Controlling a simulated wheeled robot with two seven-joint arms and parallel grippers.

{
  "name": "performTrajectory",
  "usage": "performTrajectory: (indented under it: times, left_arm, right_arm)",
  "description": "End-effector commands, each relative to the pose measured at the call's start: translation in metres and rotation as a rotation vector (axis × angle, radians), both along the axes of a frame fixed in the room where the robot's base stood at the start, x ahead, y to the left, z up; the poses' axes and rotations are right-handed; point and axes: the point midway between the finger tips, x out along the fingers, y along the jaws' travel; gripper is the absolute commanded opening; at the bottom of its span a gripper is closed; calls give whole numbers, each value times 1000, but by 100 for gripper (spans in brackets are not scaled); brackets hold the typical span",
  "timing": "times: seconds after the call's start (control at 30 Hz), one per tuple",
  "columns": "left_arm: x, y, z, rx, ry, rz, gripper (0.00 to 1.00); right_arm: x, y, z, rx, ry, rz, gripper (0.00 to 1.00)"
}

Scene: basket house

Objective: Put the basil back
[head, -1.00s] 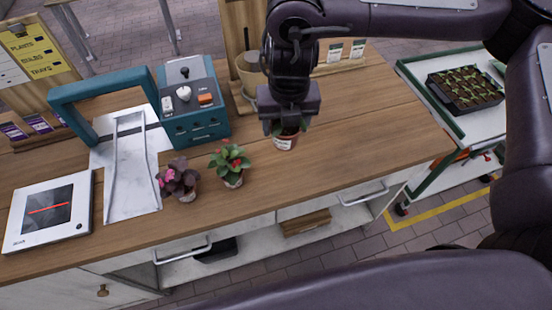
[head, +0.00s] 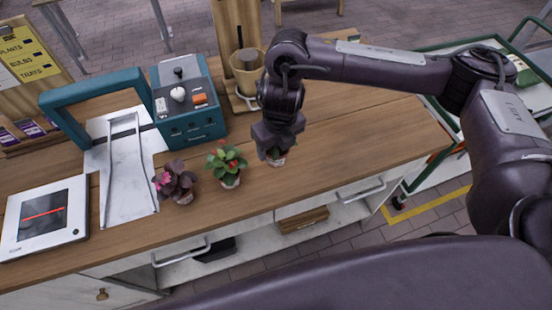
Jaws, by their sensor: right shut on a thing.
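A small potted plant (head: 277,160) is under my right gripper (head: 276,150). The gripper points down and is shut on it. My left gripper is not in view.
A teal machine (head: 187,110) with a metal chute (head: 128,175) stands left of the plants. A white tablet (head: 45,216) lies at the far left. A wooden stand with a beige cup (head: 247,72) is behind my gripper. A green-edged trolley (head: 425,175) is at the right. The counter's right side is clear.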

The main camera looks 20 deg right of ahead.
Motion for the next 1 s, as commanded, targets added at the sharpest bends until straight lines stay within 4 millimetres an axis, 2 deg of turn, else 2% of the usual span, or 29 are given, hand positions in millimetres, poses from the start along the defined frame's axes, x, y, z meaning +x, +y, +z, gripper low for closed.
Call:
performTrajectory:
  times: [0.03, 0.1, 0.27, 0.5, 0.93, 0.97, 1.0]
  left_arm:
    - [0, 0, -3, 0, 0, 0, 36]
    - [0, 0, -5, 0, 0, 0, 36]
    - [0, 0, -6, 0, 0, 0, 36]
    - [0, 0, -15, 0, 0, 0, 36]
    - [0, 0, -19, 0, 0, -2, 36]
    - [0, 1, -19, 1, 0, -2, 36]
    - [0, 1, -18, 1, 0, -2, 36]
  right_arm:
    - [-2, 0, -12, 1, 5, -3, 35]
    - [-1, 0, -20, 2, 2, -2, 35]
    - [0, 0, -30, 0, 0, -1, 35]
    - [-1, 1, -61, 1, 1, -1, 35]
    - [0, 0, -67, -1, -1, -1, 35]
    - [0, 0, -67, -1, -1, -1, 63]
    - [0, 0, -66, -1, -1, -1, 68]
